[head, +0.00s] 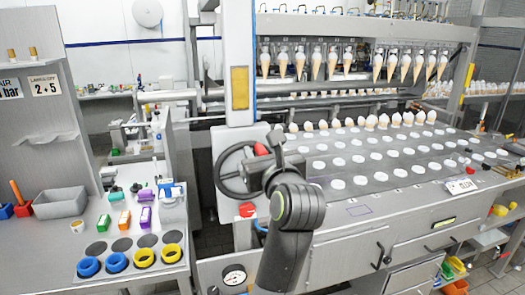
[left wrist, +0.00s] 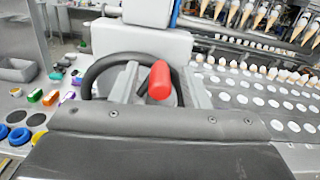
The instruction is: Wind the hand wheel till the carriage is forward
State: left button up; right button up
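The black hand wheel (head: 228,180) is mounted on a white housing left of the machine; its rim also shows in the left wrist view (left wrist: 92,72). Its red knob (head: 261,149) stands out at the upper right of the wheel. My left gripper (head: 272,152) is at the knob. In the left wrist view its two fingers (left wrist: 160,88) are apart, with the red knob (left wrist: 159,80) between them and gaps at the sides. The carriage (head: 350,50) seems to be the rack holding a row of cones above the machine's back. My right gripper is out of view.
The machine's plate (head: 400,170) with rows of white discs lies right of the wheel, with more cones along its back edge. A red button (head: 247,210) and a gauge (head: 234,278) sit below the wheel. A left bench holds a grey bin (head: 60,203) and coloured rings (head: 145,257).

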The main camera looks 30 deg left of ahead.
pick_arm(q)
grip_shut()
jog(key=shift+a, duration=0.1)
jog(key=shift+n, duration=0.5)
jog(key=shift+s+r, duration=0.1)
jog(key=shift+s+a+r, duration=0.1)
jog(key=shift+a, duration=0.05)
dwell(0.4)
jog(key=n, duration=0.1)
jog(key=s+a+n, duration=0.1)
jog(key=n, duration=0.1)
jog(key=shift+s+a+n+b, duration=0.25)
jog(key=shift+s+n+b, duration=0.1)
jog(key=shift+n, duration=0.05)
